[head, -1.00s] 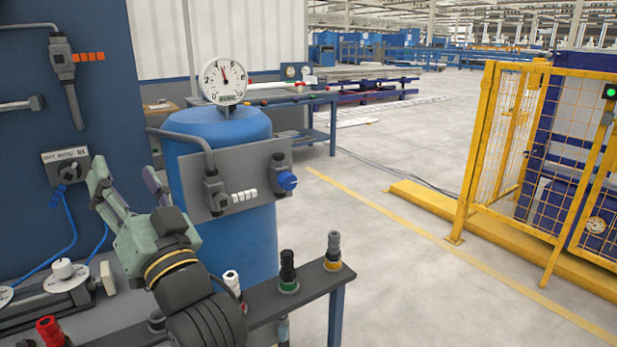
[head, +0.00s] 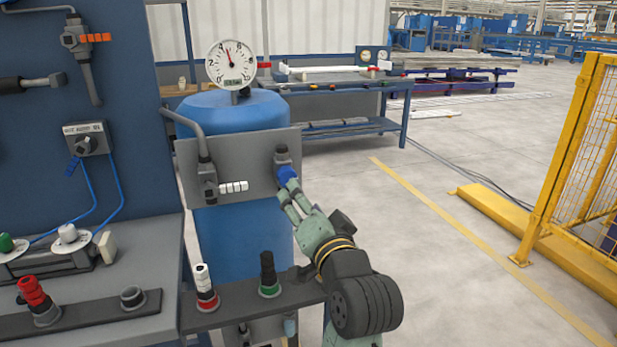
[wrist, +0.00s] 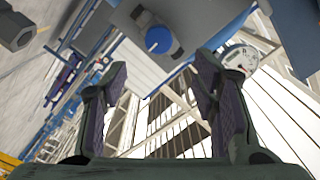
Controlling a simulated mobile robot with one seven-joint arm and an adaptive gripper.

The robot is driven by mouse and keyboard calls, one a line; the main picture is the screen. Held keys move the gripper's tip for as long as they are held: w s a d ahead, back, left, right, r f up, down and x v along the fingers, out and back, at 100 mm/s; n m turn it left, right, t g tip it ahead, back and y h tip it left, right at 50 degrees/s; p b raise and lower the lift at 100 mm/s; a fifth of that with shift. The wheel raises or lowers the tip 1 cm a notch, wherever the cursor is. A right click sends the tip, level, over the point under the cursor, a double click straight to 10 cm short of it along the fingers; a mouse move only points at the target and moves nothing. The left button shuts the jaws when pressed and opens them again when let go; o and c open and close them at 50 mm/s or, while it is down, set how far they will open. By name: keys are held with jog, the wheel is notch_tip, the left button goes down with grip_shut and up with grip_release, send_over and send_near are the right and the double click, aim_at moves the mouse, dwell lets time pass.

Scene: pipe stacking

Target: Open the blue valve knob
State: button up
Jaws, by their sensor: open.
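The blue valve knob (head: 287,174) sits at the right side of a grey panel (head: 240,165) mounted on the front of a blue tank. My gripper (head: 288,200) is open and empty, its fingertips just below the knob in the head view. In the wrist view the knob (wrist: 158,40) shows as a round blue cap above the gap between the two open fingers (wrist: 160,72). The knob is not between the finger pads there. I cannot tell whether a fingertip touches it.
A round gauge (head: 231,64) tops the blue tank (head: 240,235). A white-handled valve (head: 233,187) is left of the knob. A dark rail (head: 235,294) with a red-and-white fitting (head: 205,285) and a black-green fitting (head: 268,275) runs below. Open floor lies right.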

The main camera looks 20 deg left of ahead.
aim_at(289, 179)
jog(key=p+x, duration=0.2)
jog(key=x, duration=0.8)
jog(key=shift+w+a, duration=0.25)
jog(key=shift+w, duration=0.1)
jog(key=shift+c, duration=0.4)
jog(key=c, duration=1.1)
